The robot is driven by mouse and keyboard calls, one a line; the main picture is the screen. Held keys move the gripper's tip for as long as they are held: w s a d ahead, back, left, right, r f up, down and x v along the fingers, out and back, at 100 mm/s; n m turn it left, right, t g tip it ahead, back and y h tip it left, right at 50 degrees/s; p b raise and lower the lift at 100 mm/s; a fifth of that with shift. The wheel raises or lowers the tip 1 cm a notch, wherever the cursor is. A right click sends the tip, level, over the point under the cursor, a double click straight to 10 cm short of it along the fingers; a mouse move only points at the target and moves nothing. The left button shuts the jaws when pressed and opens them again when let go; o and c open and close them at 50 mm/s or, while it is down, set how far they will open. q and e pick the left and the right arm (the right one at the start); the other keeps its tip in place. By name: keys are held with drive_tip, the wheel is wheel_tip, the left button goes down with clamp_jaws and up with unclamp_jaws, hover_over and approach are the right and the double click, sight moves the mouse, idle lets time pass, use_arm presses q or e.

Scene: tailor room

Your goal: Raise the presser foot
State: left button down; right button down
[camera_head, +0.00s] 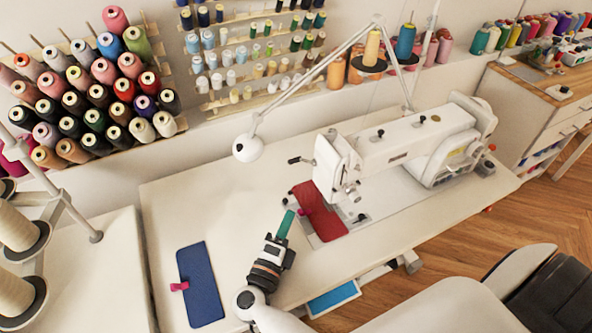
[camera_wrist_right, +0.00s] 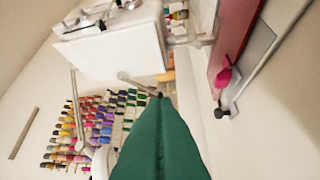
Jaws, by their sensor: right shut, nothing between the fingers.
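The white sewing machine (camera_head: 390,140) stands on the table, its head end toward the left. A small lever with a dark knob (camera_head: 296,161) sticks out from that end. It also shows in the right wrist view (camera_wrist_right: 138,85), just beyond my fingertips. The presser foot area (camera_head: 352,190) is below the head, too small to tell its height. Red fabric (camera_head: 322,212) lies under the head with a pink clip (camera_head: 303,212) at its left edge. My right gripper (camera_head: 286,222) has green fingers, shut and empty, in front of and below the lever, apart from it. My left gripper is out of view.
A blue fabric piece (camera_head: 202,285) with a pink clip lies at the table's left. Thread racks line the wall.

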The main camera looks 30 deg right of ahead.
drive_tip(key=shift+r, duration=0.1)
drive_tip(key=shift+w+d+r, duration=0.15)
drive_tip(key=shift+w+d, duration=0.15)
drive_tip(key=shift+d, duration=0.05)
drive_tip(key=p+x, duration=0.2)
drive_tip(key=x, duration=0.6)
drive_tip(key=shift+w+d+r, duration=0.1)
drive_tip(key=shift+w+d, duration=0.05)
drive_tip(key=w, duration=0.3)
drive_tip(key=w+p, duration=0.1)
drive_tip(key=shift+w+d+r, duration=0.15)
drive_tip(key=shift+d+r, duration=0.1)
drive_tip(key=shift+d, duration=0.1)
